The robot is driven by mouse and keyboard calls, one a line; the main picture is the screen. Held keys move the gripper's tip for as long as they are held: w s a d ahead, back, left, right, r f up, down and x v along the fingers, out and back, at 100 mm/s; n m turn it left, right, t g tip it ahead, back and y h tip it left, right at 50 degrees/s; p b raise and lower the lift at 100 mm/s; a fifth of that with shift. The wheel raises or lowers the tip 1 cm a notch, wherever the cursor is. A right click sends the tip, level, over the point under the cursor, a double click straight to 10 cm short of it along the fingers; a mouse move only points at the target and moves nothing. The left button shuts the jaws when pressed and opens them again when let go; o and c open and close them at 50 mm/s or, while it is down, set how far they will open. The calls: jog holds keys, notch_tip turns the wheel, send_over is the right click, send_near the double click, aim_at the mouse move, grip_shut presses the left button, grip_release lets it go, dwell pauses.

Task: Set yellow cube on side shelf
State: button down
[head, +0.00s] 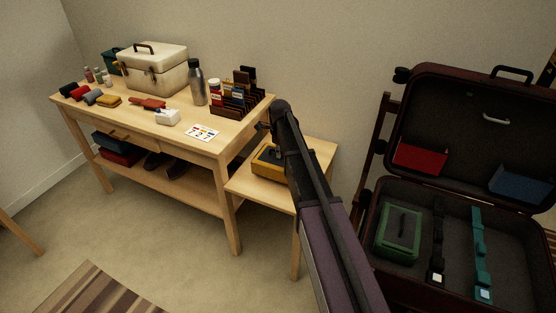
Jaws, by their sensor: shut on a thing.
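The yellow cube (268,168), a soft boxy case with a dark top panel, is at the side shelf (318,150), a low wooden stand right of the long table. It sits on or just above the left part of the shelf top; I cannot tell if it touches. My arm reaches in from the lower right and covers the cube's right side. My gripper (284,153) is dark, mostly hidden by the arm, and shut on the cube at its upper right.
The long wooden table (140,125) holds a cream case (152,70), a bottle (197,82), a rack (240,100) and small items. The open suitcase (375,235) stands right, with a green cube (398,233) inside. The shelf's right part looks clear.

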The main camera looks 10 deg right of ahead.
jog(key=shift+f+b, duration=1.25)
jog(key=shift+f, duration=0.25)
jog(key=shift+f, duration=0.1)
jog(key=c, duration=0.7)
grip_release()
jog(key=shift+c, duration=0.2)
jog(key=shift+r, duration=0.2)
notch_tip(320, 180, up, 12)
jog(key=p, duration=1.2)
jog(key=shift+s, duration=0.1)
